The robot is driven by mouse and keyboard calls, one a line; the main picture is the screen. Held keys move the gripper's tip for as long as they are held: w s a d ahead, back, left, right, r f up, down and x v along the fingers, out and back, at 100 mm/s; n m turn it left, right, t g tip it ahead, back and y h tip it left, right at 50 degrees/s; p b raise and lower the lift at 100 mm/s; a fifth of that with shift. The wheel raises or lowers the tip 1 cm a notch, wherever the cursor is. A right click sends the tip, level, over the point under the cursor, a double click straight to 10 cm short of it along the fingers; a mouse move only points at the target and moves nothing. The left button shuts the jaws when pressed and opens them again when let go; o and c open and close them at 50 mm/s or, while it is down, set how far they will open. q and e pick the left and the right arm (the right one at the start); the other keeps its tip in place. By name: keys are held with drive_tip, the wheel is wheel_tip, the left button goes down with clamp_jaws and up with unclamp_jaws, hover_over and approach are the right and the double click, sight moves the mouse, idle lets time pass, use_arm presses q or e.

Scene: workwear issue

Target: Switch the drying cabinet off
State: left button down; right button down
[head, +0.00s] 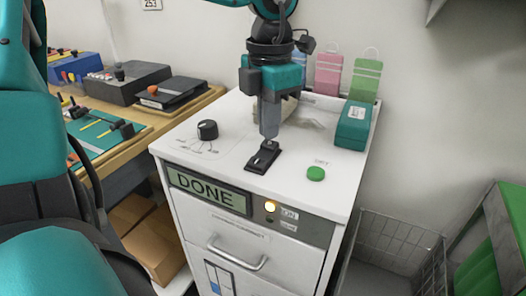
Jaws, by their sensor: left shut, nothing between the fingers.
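The drying cabinet (232,252) is a white unit with a display reading DONE (207,190) and a lit yellow lamp (270,206) on its front. On its top are a black rocker switch (263,158), a black dial (207,130) and a green button (316,173). My left gripper (268,137) points down just above the far end of the rocker switch, with its fingers together and nothing between them. I cannot tell whether the fingertips touch the switch. My right gripper is not in view.
A teal box (352,125) and pink (327,75) and green (365,80) tags stand at the cabinet top's back right. A wooden bench (190,105) with several devices is at left. A wire basket (390,243) stands right of the cabinet.

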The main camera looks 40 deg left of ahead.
sight(269, 144)
use_arm(q)
drive_tip(key=shift+f+b, duration=0.95)
drive_tip(key=shift+f, duration=0.1)
idle(0.8)
drive_tip(key=shift+r, duration=0.15)
drive_tip(key=shift+r+p, duration=2.35)
drive_tip(key=shift+r, duration=1.05)
